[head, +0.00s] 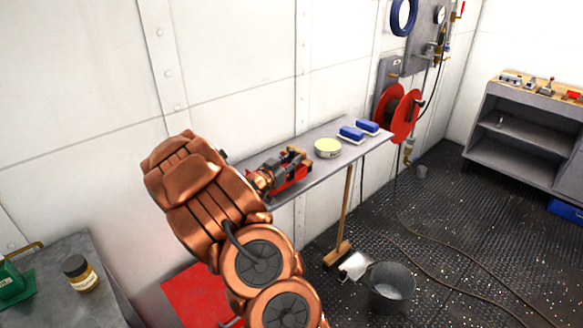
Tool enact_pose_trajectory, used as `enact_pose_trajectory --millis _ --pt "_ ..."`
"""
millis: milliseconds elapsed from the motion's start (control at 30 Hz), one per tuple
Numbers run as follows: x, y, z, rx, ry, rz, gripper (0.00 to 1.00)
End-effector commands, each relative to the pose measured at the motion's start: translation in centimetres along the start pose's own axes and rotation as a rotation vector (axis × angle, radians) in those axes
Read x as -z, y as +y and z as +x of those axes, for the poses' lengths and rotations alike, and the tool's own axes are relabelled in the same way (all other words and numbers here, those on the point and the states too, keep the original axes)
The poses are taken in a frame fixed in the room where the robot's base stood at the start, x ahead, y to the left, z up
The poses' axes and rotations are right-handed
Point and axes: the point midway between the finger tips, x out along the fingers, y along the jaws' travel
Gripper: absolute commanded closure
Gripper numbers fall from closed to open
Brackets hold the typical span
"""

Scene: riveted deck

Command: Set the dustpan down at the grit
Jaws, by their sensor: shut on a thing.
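My gripper (297,163) is at the near left end of the narrow grey bench and is shut on a red thing, apparently the dustpan (292,183). My arm and gripper hide part of it, and I cannot tell whether it touches the bench top. The grit (405,235) shows as pale specks scattered over the dark deck, to the right of the bench and below my gripper.
The bench (345,157) bears a round tin (327,148) and two blue brushes (352,133). A broom (338,253), a pale object (355,265) and a grey bucket (392,290) stand below. A hose (450,268) crosses the deck. A workbench (525,140) stands right.

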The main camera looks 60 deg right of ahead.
Motion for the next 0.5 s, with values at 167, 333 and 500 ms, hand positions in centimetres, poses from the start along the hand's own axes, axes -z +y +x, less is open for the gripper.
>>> enact_pose_trajectory --millis 167,333,500 --pt "-2.4 0.0 0.0 0.001 0.002 -0.002 1.00" --pt "-2.7 0.0 0.0 0.000 0.000 0.000 1.00" --pt "-2.8 0.0 -0.1 0.001 0.000 0.000 1.00"
